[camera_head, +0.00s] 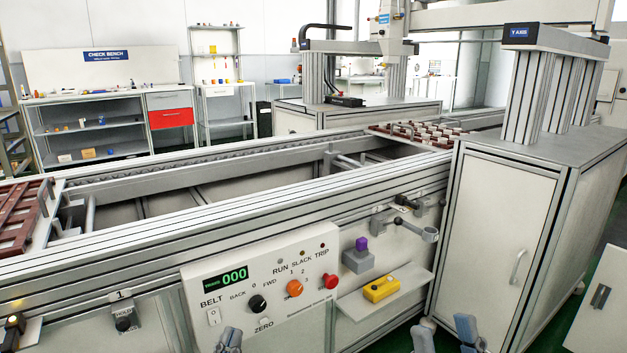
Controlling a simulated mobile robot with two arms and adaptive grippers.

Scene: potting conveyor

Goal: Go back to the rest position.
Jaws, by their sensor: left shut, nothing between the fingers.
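My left gripper (229,339) shows at the bottom edge, in front of the lower part of the conveyor's control panel (275,270). Its grey fingers are together with nothing between them. My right gripper (444,334) shows at the bottom edge further right, below the small shelf and in front of the cabinet base. Its two fingertips stand apart, and I see nothing between them. The rest of both grippers and both arms is below the picture.
The panel has a black knob (258,304), an orange knob (294,288) and a red button (330,281). A yellow box (381,289) sits on the shelf (400,302). A purple-topped switch (361,246) is above it. A cabinet (500,215) stands right; the conveyor frame (230,215) crosses ahead.

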